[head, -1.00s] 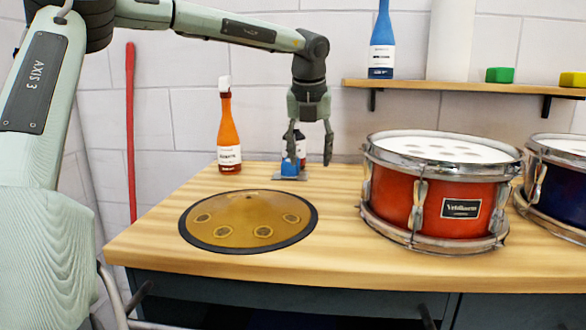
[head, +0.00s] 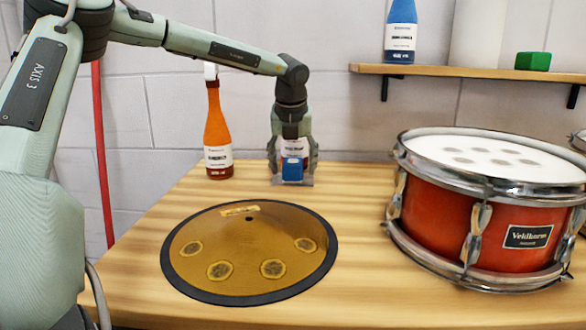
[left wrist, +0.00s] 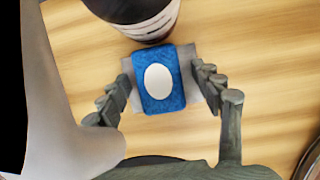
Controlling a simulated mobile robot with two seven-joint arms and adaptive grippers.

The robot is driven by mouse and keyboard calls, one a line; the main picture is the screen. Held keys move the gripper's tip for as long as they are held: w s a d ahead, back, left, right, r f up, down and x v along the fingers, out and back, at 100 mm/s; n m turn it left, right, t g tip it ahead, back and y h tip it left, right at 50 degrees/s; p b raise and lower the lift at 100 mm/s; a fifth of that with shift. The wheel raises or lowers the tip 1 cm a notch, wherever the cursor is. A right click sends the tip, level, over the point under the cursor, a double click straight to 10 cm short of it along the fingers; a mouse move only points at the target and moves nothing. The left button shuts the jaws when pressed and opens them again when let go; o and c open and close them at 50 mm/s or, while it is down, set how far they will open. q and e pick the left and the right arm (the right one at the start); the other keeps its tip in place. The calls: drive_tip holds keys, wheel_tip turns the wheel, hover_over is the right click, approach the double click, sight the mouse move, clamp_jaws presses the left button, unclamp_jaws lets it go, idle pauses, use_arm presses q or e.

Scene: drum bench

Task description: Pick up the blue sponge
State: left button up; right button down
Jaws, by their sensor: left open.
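The blue sponge (head: 292,170) lies on a small grey plate (head: 293,182) near the back of the wooden bench. In the left wrist view the sponge (left wrist: 159,76) has a white oval on its top, and the grey plate (left wrist: 201,82) shows beside it. My left gripper (head: 292,166) points down over the sponge, open. In the left wrist view, the left gripper's fingers (left wrist: 163,92) stand on either side of the sponge, with gaps between them and it. My right gripper is not in view.
A dark bottle with a white label (left wrist: 146,22) stands right behind the sponge. An orange bottle (head: 217,130) stands to the left. A brass disc with a dark rim (head: 245,270) lies in front, and a red drum (head: 495,228) stands to the right. A wall shelf (head: 440,70) is above.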

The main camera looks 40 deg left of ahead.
use_arm(q)
drive_tip(key=shift+f, duration=0.15)
drive_tip(key=c, duration=1)
